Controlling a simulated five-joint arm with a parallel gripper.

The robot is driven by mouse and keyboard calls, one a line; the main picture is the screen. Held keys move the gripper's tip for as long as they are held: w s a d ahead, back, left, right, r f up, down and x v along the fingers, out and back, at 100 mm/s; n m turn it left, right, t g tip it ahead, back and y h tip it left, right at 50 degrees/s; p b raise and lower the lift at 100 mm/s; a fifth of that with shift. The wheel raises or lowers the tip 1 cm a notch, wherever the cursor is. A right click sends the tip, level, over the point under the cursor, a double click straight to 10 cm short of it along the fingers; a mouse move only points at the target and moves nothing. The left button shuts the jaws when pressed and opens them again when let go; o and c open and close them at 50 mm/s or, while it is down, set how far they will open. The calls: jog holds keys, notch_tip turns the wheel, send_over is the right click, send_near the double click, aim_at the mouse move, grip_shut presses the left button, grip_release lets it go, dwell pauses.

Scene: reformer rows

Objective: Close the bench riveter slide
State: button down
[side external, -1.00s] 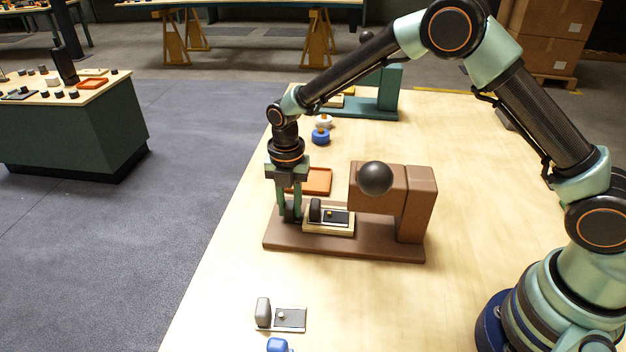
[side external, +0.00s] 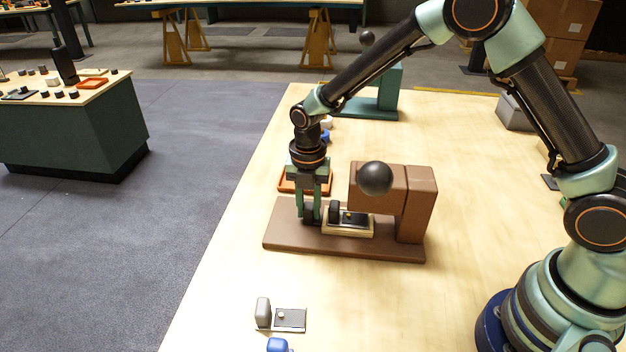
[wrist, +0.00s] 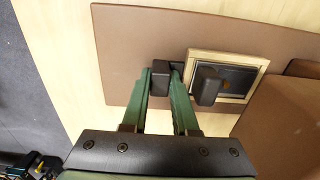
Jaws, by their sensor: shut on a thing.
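The bench riveter is brown, with a flat base (side external: 285,235), an upright block (side external: 415,205) at its right and a dark ball (side external: 375,178) on its head. Its slide (side external: 348,230) is a pale frame with a dark inside and a black upright piece, partly under the head. The slide also shows in the wrist view (wrist: 249,96). My gripper (side external: 310,218) points down at the slide's left end. In the wrist view my gripper (wrist: 163,80) is shut on a black handle (wrist: 160,84) joined to the slide's left side.
An orange tray (side external: 290,186) lies just behind the riveter. A grey part on a plate (side external: 290,319) and a blue piece (side external: 277,345) lie in front. A green riveter-like stand (side external: 388,95) is at the back. The table's left edge is close by; its right middle is clear.

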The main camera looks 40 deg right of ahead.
aim_at(321, 219)
jog(key=shift+s+d+r, duration=0.1)
jog(key=shift+s+d, duration=0.65)
jog(key=shift+d, duration=0.05)
jog(key=c, duration=1)
grip_release()
jog(key=shift+o, duration=0.2)
notch_tip(321, 219, up, 12)
jog(key=s+d+r+m+t, duration=0.2)
jog(key=s+d+r+m, duration=0.3)
jog(key=m, duration=0.8)
jog(key=s+d+r+m+t, duration=0.3)
jog(key=s+d+r+m, duration=0.2)
jog(key=s+m, duration=0.4)
jog(key=m, duration=0.5)
jog(key=shift+s+d+t, duration=0.15)
jog(key=shift+s+t, duration=0.05)
jog(key=shift+t, duration=0.1)
